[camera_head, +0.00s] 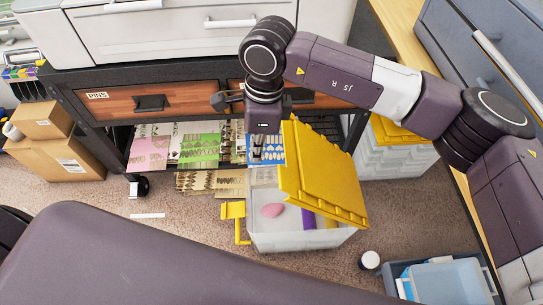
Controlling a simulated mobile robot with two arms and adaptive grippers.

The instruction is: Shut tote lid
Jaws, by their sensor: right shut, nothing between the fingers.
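The tote (290,241) is a translucent whitish bin on the carpet, in front of the dark workbench. Its yellow lid (322,182) stands tilted up over the right part of the tote, so the opening shows at the left. Inside lie a pink piece (271,210) and a purple item (308,219). A yellow handle-like part (234,218) sticks out at the tote's left side. My right gripper (257,158) points down behind the tote, just left of the lid's upper edge. It is shut and empty; I cannot tell whether it touches the lid. My left gripper is out of view.
The workbench has wooden drawers (150,102) and a low shelf with patterned sheets (199,147). Another yellow-lidded tote (396,161) stands at the right. A blue bin (445,281) and a small white-topped jar (370,260) are at the front right. Cardboard boxes (57,155) stand left.

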